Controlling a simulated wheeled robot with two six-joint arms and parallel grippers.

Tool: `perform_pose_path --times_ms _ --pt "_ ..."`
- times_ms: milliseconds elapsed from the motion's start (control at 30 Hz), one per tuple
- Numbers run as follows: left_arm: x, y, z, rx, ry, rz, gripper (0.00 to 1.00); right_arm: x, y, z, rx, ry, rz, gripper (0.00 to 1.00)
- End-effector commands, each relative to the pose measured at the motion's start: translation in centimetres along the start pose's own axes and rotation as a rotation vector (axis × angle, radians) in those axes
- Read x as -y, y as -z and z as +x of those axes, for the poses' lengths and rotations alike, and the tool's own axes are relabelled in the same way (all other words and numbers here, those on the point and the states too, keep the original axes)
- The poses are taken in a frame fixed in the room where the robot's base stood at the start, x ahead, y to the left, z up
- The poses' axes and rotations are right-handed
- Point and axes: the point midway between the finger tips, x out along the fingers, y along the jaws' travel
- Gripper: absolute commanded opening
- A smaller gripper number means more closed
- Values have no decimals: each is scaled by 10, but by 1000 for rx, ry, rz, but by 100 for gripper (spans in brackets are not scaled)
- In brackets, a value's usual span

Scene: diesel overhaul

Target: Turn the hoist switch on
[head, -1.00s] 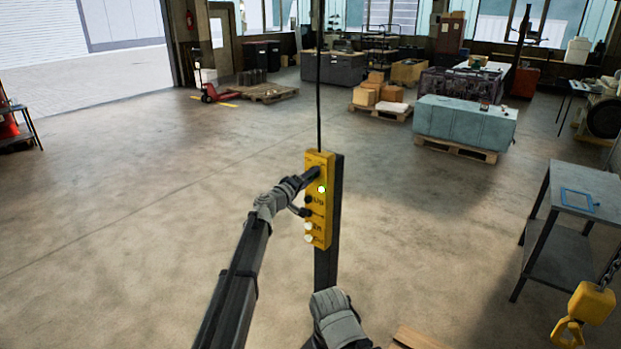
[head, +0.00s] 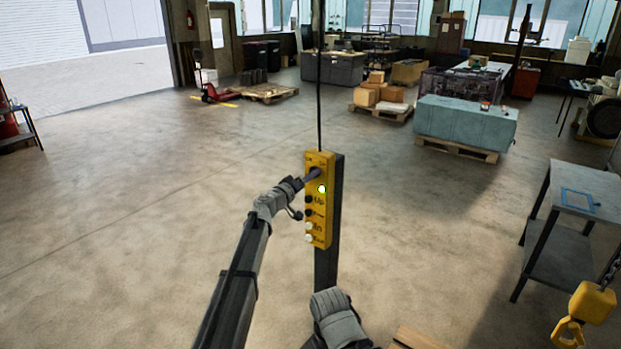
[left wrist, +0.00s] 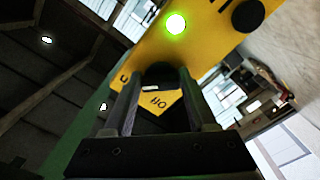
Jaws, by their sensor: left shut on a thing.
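The yellow hoist pendant (head: 321,238) hangs upright on a black cable in the middle of the head view, in front of a dark post. Its black rotary switch knob (left wrist: 160,73) is near its top, with a small white mark on it. My left gripper (head: 314,174) reaches it from the left. In the left wrist view its two fingers (left wrist: 160,98) are shut on the knob, one on each side. A round green light (head: 322,189) below the knob is lit. A grey link of my right arm shows at the bottom; its gripper fingers do not show.
Black and white buttons (head: 309,226) run down the pendant below the light. A yellow hoist hook (head: 568,332) hangs at lower right, near a grey metal table (head: 569,238). The floor around the pendant is mostly clear. Pallets with boxes stand farther back.

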Motion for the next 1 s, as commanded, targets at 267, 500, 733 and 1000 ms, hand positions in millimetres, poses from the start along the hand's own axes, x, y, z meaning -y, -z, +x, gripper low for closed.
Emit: perform_pose_path --times_ms 267,500,733,1000 --pt "-1 -2 -1 4 -1 2 69 0 0 1 0 0 0 50" --pt "0 -1 -1 2 -1 0 88 0 0 0 0 0 0 50" --pt "0 -1 -2 1 0 0 88 0 0 0 0 0 0 50" --pt "-1 -2 -28 1 0 -1 88 0 0 0 0 0 0 50"
